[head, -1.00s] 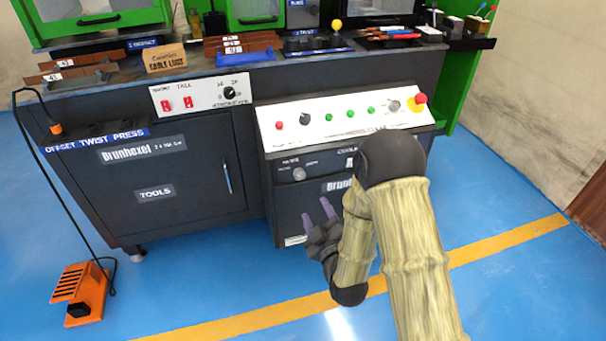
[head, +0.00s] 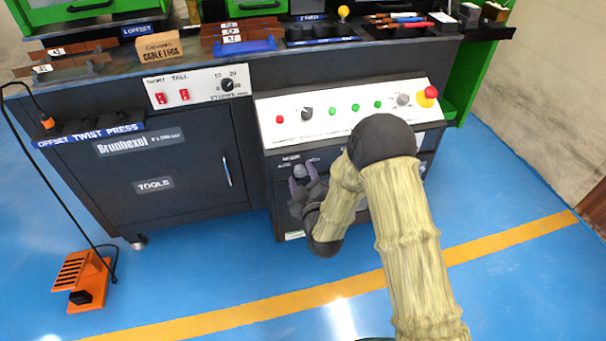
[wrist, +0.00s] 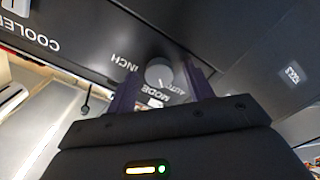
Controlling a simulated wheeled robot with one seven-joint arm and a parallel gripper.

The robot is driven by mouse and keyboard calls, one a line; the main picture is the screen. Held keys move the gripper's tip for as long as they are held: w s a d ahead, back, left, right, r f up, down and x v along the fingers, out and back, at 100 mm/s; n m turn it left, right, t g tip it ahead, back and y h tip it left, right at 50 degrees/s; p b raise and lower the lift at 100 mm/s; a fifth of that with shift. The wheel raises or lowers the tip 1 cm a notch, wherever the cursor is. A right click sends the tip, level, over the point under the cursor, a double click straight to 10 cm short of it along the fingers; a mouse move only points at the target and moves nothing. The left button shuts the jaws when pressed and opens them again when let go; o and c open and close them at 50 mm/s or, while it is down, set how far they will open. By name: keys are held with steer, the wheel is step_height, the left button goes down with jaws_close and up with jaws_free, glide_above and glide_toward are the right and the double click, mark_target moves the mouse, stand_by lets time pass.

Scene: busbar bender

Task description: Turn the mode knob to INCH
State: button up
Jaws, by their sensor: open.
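The mode knob (head: 301,170) is a small round grey knob on the dark front panel, below the sloped white control panel. In the wrist view the knob (wrist: 158,72) shows between my gripper's two purple fingers, with MODE and AUTO lettering close by and INCH on its left side. Which label its pointer faces is too small to tell for sure. My gripper (head: 303,178) is open, its fingers pointing at the knob. In the wrist view my gripper (wrist: 161,76) has a gap between each finger and the knob; contact cannot be made out.
The white panel (head: 345,112) above carries several buttons, another knob and a red emergency stop (head: 431,92). A dark tool cabinet (head: 170,165) stands left. An orange foot pedal (head: 82,280) lies on the blue floor. The COOLER label (wrist: 35,38) is left in the wrist view.

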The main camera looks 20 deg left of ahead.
steer(key=c, duration=1)
steer(key=shift+m, duration=0.4)
steer(key=m, duration=0.3)
steer(key=shift+f+m, duration=0.1)
steer(key=shift+m, duration=0.2)
steer(key=m, duration=0.4)
steer(key=shift+d, duration=0.1)
steer(key=m, duration=0.9)
steer(key=shift+m+p, duration=0.3)
steer(key=shift+p, duration=0.1)
